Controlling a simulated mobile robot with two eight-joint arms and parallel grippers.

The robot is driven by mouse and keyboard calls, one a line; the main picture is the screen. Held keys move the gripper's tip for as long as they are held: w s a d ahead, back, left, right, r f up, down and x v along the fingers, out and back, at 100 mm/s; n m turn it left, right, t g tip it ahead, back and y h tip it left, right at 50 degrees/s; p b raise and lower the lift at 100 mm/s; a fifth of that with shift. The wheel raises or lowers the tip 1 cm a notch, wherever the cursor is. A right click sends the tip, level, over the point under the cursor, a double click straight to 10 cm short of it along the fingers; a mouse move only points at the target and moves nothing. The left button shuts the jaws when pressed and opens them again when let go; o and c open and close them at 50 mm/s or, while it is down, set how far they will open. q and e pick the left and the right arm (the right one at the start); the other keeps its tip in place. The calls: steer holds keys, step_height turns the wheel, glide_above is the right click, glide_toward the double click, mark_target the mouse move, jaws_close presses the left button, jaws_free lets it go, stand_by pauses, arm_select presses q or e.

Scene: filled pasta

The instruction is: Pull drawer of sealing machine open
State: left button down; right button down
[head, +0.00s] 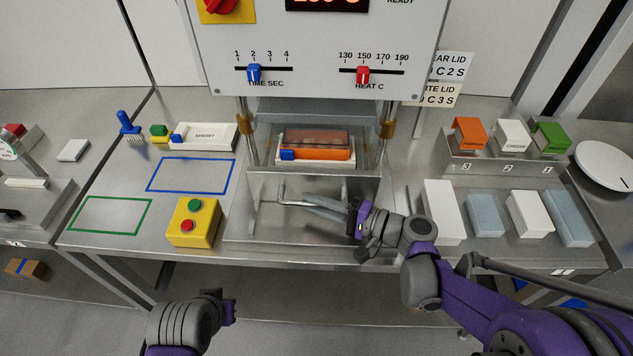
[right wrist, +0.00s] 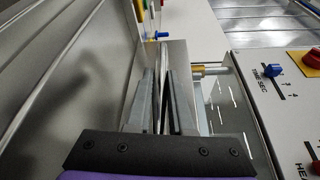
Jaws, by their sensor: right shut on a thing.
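The sealing machine (head: 225,50) stands at the centre back in the head view. Its drawer (head: 330,183) has a plain metal front below the sealing head, with a thin bar handle (head: 282,194) on it. An orange tray (head: 315,154) with a clear brownish top sits in a white holder above the drawer front. My right gripper (head: 312,202) reaches in from the right and is shut on the handle, its fingers covering much of the bar. In the right wrist view the fingers (right wrist: 165,85) lie close together. My left gripper (head: 227,306) is low, away from the machine; its jaw opening is unclear.
A yellow button box (head: 194,222) stands left of the drawer. White and pale blue blocks (head: 443,211) stand to its right. Blue (head: 160,190) and green (head: 75,217) outlines mark bare bench. A rack with coloured blocks (head: 470,136) stands at the back right.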

steer(key=s+a, duration=0.1)
steer(key=s, duration=1.4)
steer(key=shift+p, duration=0.3)
steer(key=c, duration=0.8)
jaws_free()
steer(key=v, duration=1)
steer(key=shift+s+d, duration=0.2)
steer(key=shift+d, duration=0.1)
steer(key=shift+r, duration=0.1)
